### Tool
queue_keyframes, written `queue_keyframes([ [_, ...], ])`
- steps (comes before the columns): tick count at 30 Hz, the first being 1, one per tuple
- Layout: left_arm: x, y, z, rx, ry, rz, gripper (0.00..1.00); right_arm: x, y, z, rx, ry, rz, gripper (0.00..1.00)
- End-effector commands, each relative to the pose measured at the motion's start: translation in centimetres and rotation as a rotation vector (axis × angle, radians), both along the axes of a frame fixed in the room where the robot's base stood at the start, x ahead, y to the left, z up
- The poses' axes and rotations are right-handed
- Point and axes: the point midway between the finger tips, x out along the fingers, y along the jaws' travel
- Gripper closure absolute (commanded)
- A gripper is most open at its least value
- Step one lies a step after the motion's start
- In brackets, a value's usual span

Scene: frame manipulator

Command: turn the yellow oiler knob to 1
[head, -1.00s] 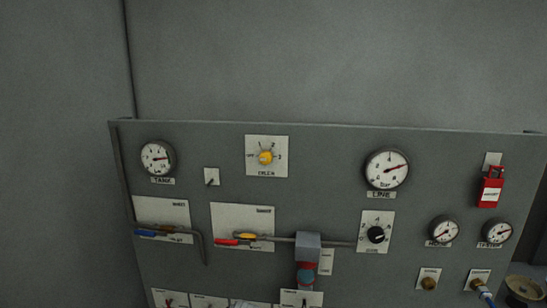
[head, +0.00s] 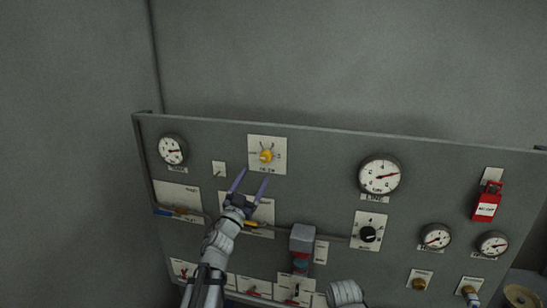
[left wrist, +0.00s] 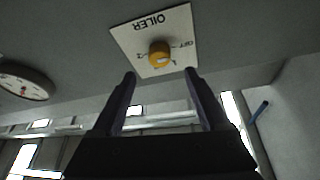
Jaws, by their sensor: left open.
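The yellow oiler knob (head: 266,156) sits on a white label plate (head: 281,141) high on the grey panel. In the left wrist view the knob (left wrist: 159,54) shows upside down on its OILER plate (left wrist: 126,38), with OFF, 1 and 2 marks around it. I cannot tell for sure which mark it points at. My left gripper (head: 253,176) is open and empty, its fingers pointing up just below the plate. In the left wrist view its fingers (left wrist: 160,75) stand apart below the knob, not around it.
A small switch (head: 219,169) is left of the left gripper. The wall above is bare.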

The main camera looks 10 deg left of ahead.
Motion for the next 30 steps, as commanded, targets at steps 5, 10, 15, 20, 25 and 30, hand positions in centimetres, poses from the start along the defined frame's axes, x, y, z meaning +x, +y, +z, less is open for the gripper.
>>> queue_keyframes([
  [5,-0.1,0.0,0.3,0.003,-0.010,-0.010,0.22,0.0,0.0,0.1,0.000,0.000,0.000,1.00],
  [10,0.7,-0.1,0.6,0.002,-0.009,-0.009,0.22,0.0,0.0,0.4,0.000,0.000,-0.001,1.00],
  [15,2.6,-0.4,1.4,0.002,-0.008,-0.010,0.22,0.0,0.0,1.3,0.000,0.000,-0.002,1.00],
  [20,4.9,-0.8,2.4,0.002,-0.008,-0.009,0.22,0.0,0.0,2.3,0.001,0.000,-0.004,1.00],
  [25,6.8,-1.2,3.1,0.002,-0.008,-0.009,0.22,0.0,0.0,3.0,0.001,0.000,-0.005,1.00],
  [30,7.1,-1.2,3.1,0.002,-0.008,-0.007,0.22,0.0,0.0,3.0,0.001,0.000,-0.006,1.00],
])
